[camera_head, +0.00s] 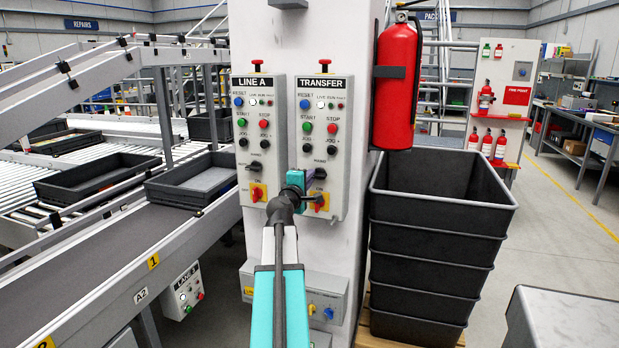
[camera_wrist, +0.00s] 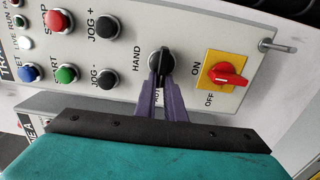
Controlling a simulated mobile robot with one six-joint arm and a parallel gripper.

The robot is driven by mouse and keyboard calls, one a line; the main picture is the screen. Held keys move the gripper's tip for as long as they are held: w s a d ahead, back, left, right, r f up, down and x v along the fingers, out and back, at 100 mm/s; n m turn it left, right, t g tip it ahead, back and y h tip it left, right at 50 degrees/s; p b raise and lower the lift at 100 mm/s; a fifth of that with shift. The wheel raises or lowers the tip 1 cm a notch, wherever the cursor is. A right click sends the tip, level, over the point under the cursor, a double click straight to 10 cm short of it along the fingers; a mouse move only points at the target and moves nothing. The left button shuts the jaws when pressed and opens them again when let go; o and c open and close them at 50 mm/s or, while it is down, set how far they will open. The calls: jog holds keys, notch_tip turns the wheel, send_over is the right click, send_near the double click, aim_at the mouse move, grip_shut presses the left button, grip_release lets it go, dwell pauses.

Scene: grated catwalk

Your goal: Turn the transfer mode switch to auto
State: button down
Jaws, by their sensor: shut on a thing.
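The transfer panel (camera_head: 325,140) is a light grey box on the white column, to the right of the Line A panel. Its mode switch is a black knob (camera_wrist: 160,60) between the jog buttons and the yellow plate with the red ON/OFF handle (camera_wrist: 228,76). A HAND label (camera_wrist: 137,58) sits beside the knob. Another label (camera_wrist: 158,100) shows partly between my fingers. My gripper (camera_wrist: 161,84), with purple fingers, is shut on the knob; it also shows at the panel in the head view (camera_head: 309,180). The fingers cover part of the knob, so its exact pointing is hard to tell.
The similar Line A panel (camera_head: 258,130) is close on the left. A fire extinguisher (camera_head: 397,85) hangs right of the panels, above stacked dark bins (camera_head: 435,235). A conveyor with trays (camera_head: 95,178) runs along the left. A metal pin (camera_wrist: 277,46) sticks out near the panel's edge.

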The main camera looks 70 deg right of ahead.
jog(key=shift+s, duration=0.1)
jog(key=c, duration=1.8)
grip_release()
jog(key=shift+c, duration=0.2)
jog(key=shift+a, duration=0.1)
jog(key=a+b, duration=0.3)
jog(key=a, duration=0.8)
jog(key=shift+s+a+f, duration=0.15)
jog(key=shift+s, duration=0.1)
jog(key=a+b, duration=0.1)
jog(key=b, duration=0.4)
jog(key=shift+s+a, duration=0.1)
jog(key=shift+a, duration=0.3)
jog(key=shift+a+b, duration=0.25)
jog(key=shift+b, duration=0.45)
